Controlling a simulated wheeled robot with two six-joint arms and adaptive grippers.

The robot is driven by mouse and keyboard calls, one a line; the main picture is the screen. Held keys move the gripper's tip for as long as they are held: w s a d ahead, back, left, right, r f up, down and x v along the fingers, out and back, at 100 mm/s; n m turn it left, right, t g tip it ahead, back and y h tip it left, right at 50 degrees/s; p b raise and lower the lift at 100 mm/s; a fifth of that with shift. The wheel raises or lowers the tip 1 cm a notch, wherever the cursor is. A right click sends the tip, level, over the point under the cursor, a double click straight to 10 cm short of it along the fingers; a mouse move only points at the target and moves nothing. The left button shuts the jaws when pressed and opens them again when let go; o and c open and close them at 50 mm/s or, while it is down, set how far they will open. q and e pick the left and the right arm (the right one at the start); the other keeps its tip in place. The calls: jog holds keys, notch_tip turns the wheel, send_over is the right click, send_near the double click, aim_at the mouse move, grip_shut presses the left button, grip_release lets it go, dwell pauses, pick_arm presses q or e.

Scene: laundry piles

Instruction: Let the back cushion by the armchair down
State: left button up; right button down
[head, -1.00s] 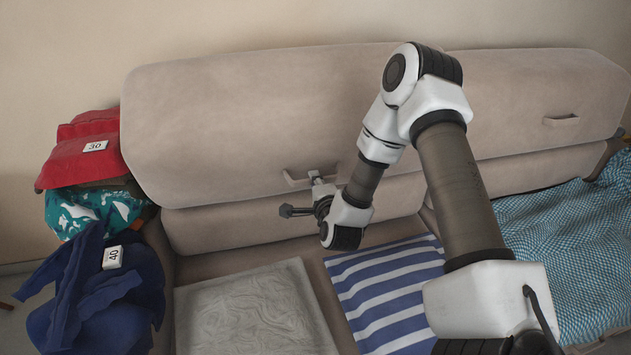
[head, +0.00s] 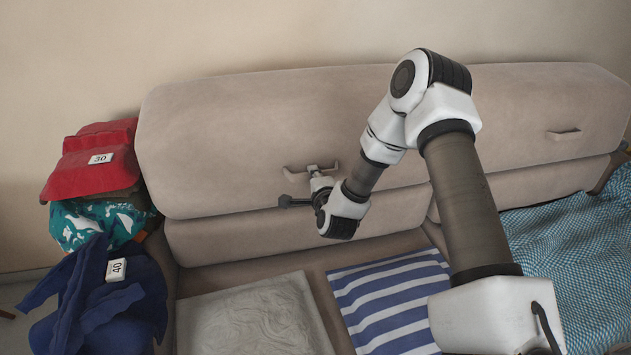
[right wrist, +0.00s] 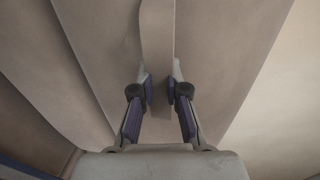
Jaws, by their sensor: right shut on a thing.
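The left back cushion (head: 230,130) is a long beige block along the top of the sofa, its front leaning over the lower backrest. A pull strap (head: 290,173) sits low on its front face. My right gripper (head: 314,170) reaches in from the right and is shut on this strap. In the right wrist view the strap (right wrist: 157,45) runs between the two fingers of the gripper (right wrist: 161,90). My left gripper is not in view. No armchair can be made out.
A right back cushion (head: 520,110) has its own strap (head: 565,134). A grey folded cloth (head: 250,320), a striped cloth (head: 390,300) and a blue patterned cover (head: 570,240) lie on the seat. Red (head: 90,165), teal (head: 90,220) and navy clothes (head: 110,300) are piled left.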

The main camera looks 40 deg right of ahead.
jog(key=shift+r+b+x, duration=0.15)
jog(key=shift+b+x, duration=0.05)
jog(key=shift+x, duration=0.65)
jog(key=shift+r+b+x, duration=0.2)
jog(key=shift+x, duration=0.7)
jog(key=c, duration=1.1)
grip_release()
jog(key=shift+c, duration=0.2)
jog(key=shift+r, duration=0.2)
jog(key=p+v, duration=0.1)
jog(key=v, duration=0.8)
